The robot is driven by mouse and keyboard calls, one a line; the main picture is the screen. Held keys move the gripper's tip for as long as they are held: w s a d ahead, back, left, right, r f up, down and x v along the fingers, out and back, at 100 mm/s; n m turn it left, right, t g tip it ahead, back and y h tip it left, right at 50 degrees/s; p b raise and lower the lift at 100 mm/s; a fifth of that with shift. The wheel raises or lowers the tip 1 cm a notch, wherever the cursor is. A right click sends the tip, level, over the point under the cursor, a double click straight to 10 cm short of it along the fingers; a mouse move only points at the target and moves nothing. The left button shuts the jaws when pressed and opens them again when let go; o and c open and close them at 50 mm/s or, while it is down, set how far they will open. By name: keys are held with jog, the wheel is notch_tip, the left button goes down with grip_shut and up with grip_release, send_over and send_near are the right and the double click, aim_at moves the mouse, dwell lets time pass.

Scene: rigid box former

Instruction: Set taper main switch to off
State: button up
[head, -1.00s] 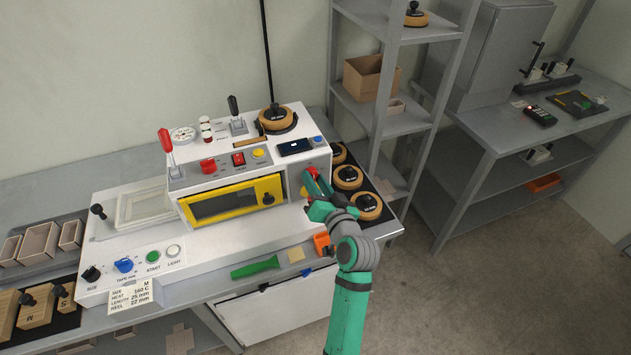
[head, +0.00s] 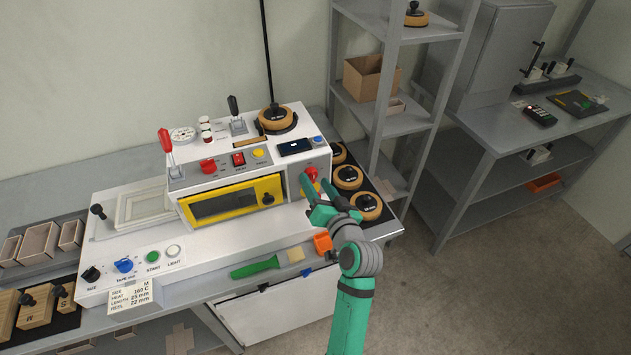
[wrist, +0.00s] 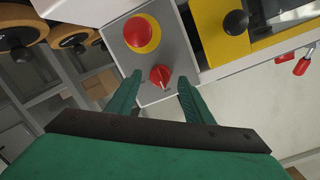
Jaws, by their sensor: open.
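The taper main switch looks to be the red rotary knob (wrist: 159,76) on the grey end panel of the white machine; it also shows in the head view (head: 311,173). Its pointer is turned slightly off the panel's long axis. My gripper (wrist: 160,80) is open, with one green finger on each side of the knob in the wrist view and a gap on both sides. I cannot tell whether the fingertips reach the knob's depth. In the head view my gripper (head: 314,182) is at this panel, and its fingers partly cover it.
A red mushroom button on a yellow ring (wrist: 142,33) sits close beside the knob. A yellow-framed window with a black knob (wrist: 236,22) is on the adjoining face. Tape reels (head: 347,177) stand right of the machine.

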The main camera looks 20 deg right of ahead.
jog(key=s+r, duration=0.1)
jog(key=s, duration=0.8)
jog(key=shift+s+d, duration=0.15)
jog(key=shift+r, duration=0.1)
jog(key=s+a+f+g+h, duration=0.1)
jog(key=s+a+f, duration=0.4)
jog(key=s+f, duration=0.25)
jog(key=s+a+f+g+h, duration=0.1)
jog(key=s+a+f+h, duration=0.1)
jog(key=s+a+f, duration=0.45)
jog(key=s+a+n+y, duration=0.1)
jog(key=s+a+n, duration=0.2)
jog(key=s, duration=0.7)
jog(key=s+a+r+n+y, duration=0.1)
jog(key=s+a+n, duration=0.2)
jog(key=s, duration=0.7)
jog(key=a, duration=0.2)
jog(key=shift+s+a+r+t, duration=0.2)
jog(key=shift+a+t, duration=0.1)
jog(key=shift+t, duration=0.1)
